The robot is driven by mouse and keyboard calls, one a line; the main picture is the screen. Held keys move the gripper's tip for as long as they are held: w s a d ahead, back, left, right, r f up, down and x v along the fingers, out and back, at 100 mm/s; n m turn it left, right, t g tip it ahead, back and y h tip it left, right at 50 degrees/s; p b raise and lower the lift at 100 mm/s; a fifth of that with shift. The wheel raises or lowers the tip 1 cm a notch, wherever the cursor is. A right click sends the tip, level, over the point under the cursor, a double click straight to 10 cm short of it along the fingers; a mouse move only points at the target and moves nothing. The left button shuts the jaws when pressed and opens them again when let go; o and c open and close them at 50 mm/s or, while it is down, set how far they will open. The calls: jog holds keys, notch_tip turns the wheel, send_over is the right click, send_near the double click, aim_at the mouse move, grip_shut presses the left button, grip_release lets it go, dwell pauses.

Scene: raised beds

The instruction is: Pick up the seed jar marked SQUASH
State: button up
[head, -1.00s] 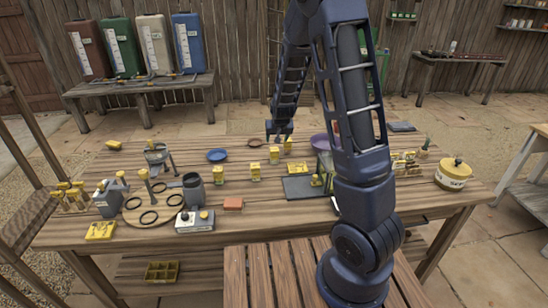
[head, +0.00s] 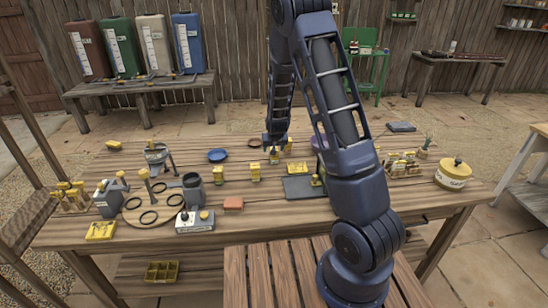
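Several small yellow-topped jars stand on the wooden table: one at the back (head: 274,156), one beside it to the right (head: 288,146), one in front (head: 255,172) and one further left (head: 219,175). Their labels are too small to read, so I cannot tell which is marked SQUASH. My gripper (head: 275,145) points down at the two back jars, overlapping their tops in the picture. Whether it touches either jar, and whether its fingers are open or shut, is too small to tell.
A dark mat (head: 300,188), a blue dish (head: 217,156), a grey pot (head: 194,190) and an orange block (head: 233,204) lie around the jars. My arm hides part of the table's right half.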

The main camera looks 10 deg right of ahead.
jog(key=shift+d+x, duration=0.2)
jog(key=shift+x, duration=2.3)
jog(key=c, duration=1.1)
